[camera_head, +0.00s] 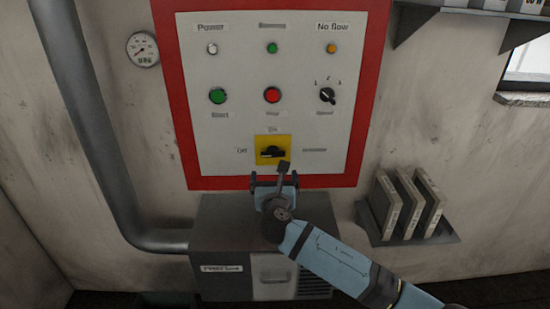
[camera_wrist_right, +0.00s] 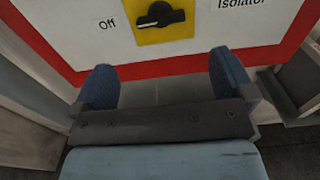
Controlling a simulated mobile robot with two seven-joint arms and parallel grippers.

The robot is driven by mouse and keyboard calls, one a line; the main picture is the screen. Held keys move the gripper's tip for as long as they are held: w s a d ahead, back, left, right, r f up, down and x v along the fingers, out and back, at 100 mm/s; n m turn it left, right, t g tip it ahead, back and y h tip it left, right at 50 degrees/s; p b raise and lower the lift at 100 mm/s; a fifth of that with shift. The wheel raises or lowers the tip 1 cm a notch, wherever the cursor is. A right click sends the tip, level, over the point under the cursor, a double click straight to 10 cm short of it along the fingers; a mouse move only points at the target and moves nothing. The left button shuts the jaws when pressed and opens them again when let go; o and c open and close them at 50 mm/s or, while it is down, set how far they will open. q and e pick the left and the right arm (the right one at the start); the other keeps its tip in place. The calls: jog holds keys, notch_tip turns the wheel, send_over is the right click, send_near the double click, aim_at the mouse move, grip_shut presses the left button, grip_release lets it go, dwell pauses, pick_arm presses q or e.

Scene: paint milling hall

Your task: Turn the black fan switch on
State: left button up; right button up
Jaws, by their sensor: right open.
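A black rotary switch handle (camera_head: 271,152) sits on a yellow square plate (camera_head: 285,142) low on the white control panel. Its handle lies about horizontal. "On" is printed above it and "Off" to its left. In the right wrist view the black handle (camera_wrist_right: 160,16) shows beyond the fingers, with "Isolator" printed to its right. My right gripper (camera_head: 274,180) is just below the switch in the picture, in front of the panel's red lower edge. Its blue fingers (camera_wrist_right: 163,78) are apart, with nothing between them. It does not touch the switch. My left gripper is out of view.
The panel also has a green button (camera_head: 217,96), a red button (camera_head: 272,95), a black speed knob (camera_head: 327,95) and small lamps. A grey box (camera_head: 225,240) is below. A shelf with binders (camera_head: 410,205) is to the right, a pipe (camera_head: 95,130) to the left.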

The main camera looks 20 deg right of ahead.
aim_at(273, 155)
jog(key=x, duration=1)
jog(key=shift+p, duration=0.35)
jog(key=shift+x, duration=0.8)
jog(key=shift+c, duration=0.2)
jog(key=c, duration=0.8)
